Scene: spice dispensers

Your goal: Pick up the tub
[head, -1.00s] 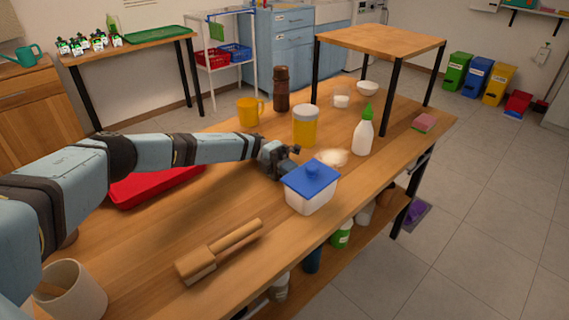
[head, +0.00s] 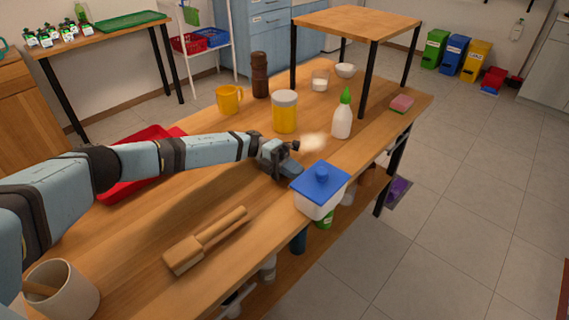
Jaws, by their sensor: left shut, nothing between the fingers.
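The tub (head: 317,205) is a white box with a blue lid (head: 322,181). It sits at the near right edge of the wooden table and looks tilted. Its lower part overlaps the edge in the picture, and I cannot tell how much of it the table still supports. My left gripper (head: 294,165) is shut and empty, just behind the tub on its upper left side. Its tips are close to the lid, and I cannot tell whether they touch. My right gripper is out of view.
Floor lies beyond the edge.

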